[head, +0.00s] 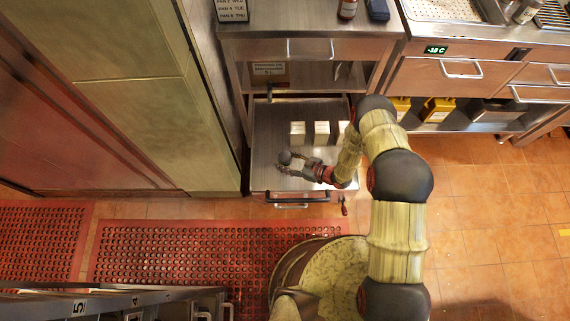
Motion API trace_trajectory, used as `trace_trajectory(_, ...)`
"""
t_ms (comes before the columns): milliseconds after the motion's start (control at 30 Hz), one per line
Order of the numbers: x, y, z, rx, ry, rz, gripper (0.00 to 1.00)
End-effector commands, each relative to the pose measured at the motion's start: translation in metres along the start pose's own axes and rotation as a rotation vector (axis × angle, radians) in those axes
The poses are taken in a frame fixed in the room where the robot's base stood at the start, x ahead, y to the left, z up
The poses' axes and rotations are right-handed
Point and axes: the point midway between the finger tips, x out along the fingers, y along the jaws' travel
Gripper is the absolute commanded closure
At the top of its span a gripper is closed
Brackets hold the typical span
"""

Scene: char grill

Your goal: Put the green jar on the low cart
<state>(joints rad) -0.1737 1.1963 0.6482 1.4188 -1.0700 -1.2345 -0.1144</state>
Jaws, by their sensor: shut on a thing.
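My gripper (287,168) is at the front left of the low cart's top, reaching in from the right. Its fingers are shut around a small jar with a dark, round top (284,157), seen from above. I take it for the green jar, but its side colour does not show. The jar is over this top. I cannot tell whether its base touches the steel.
Several pale boxes (297,128) stand on the cart behind and to the right of my gripper. A steel table (330,47) with a shelf overhangs the cart's back. A tall cabinet (150,90) stands close on the left. The cart top's left side is clear.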

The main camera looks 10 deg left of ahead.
Motion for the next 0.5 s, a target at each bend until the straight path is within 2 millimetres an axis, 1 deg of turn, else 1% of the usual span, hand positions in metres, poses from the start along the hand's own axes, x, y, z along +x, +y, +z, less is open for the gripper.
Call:
trace_trajectory(233,0.010,0.009,0.009,-0.002,0.001,0.000,0.98)
trace_trajectory(400,0.021,0.010,0.033,0.000,0.000,0.000,0.98)
trace_trajectory(500,0.024,0.010,0.040,-0.001,0.001,0.000,0.98)
